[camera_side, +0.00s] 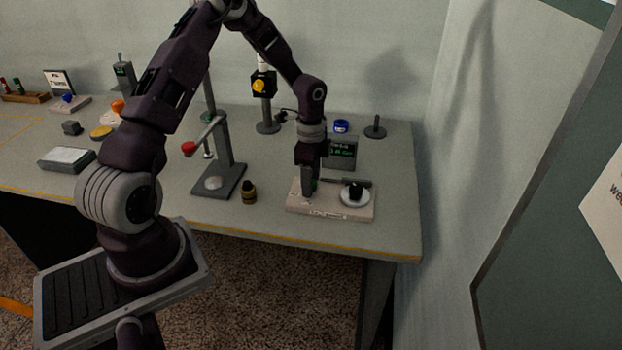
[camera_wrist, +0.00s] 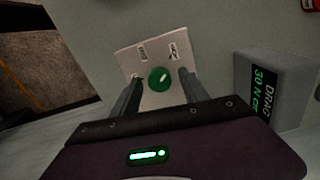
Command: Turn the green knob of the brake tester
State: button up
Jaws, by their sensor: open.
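The brake tester is a pale flat base (camera_side: 330,211) near the front right of the bench; its plate also shows in the wrist view (camera_wrist: 150,55). The round green knob (camera_wrist: 159,80) has a white pointer line slanting up to the right, with small labels around it. In the side view only a sliver of green shows beside my fingers. My gripper (camera_side: 308,192) points down over the left part of the base. In the wrist view its open fingers (camera_wrist: 160,77) stand either side of the knob, with a visible gap on each side. I cannot tell its exact height.
A display box (camera_side: 341,153) stands behind the base; its screen reads "DRAG 30 N" in the wrist view (camera_wrist: 268,90). A white disc (camera_side: 355,201) with a black piece sits on the base's right. A dark yellow-banded spool (camera_side: 249,192) and a lever press (camera_side: 222,180) stand left.

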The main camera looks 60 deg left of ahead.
jog(key=shift+c, duration=0.2)
grip_shut()
jog(key=n, duration=0.6)
jog(key=shift+n, duration=0.3)
jog(key=n, duration=0.3)
jog(key=shift+n, duration=2.2)
